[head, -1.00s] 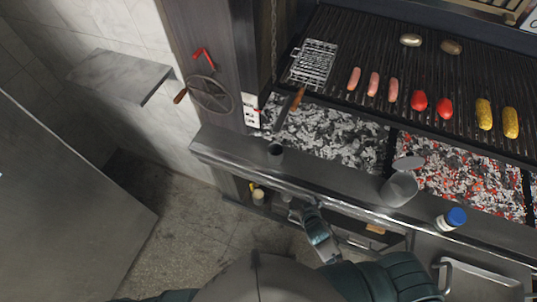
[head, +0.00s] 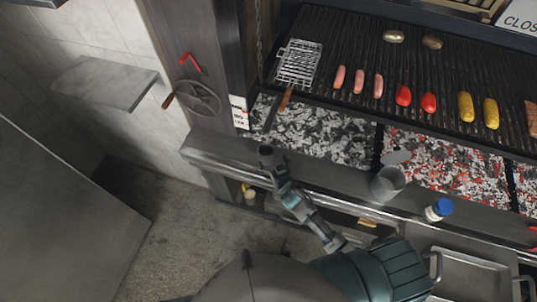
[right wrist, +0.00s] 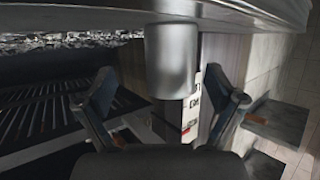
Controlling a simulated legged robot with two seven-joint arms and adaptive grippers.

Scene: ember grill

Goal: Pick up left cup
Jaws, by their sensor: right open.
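The left cup (head: 267,153) is a small grey metal cup standing on the grill's front ledge in the head view. In the right wrist view the cup (right wrist: 172,60) shows large, ahead of and between the two fingers, in a picture that looks upside down. My right gripper (head: 277,172) is at the near side of this cup and hides part of it in the head view. In the right wrist view my right gripper (right wrist: 168,97) has its fingers spread, with a visible gap on both sides of the cup. My left gripper is not in view.
Behind are coals (head: 325,137) and a grate with food. A crank wheel (head: 198,98) is on the post at left. A metal tray (head: 475,275) is at lower right.

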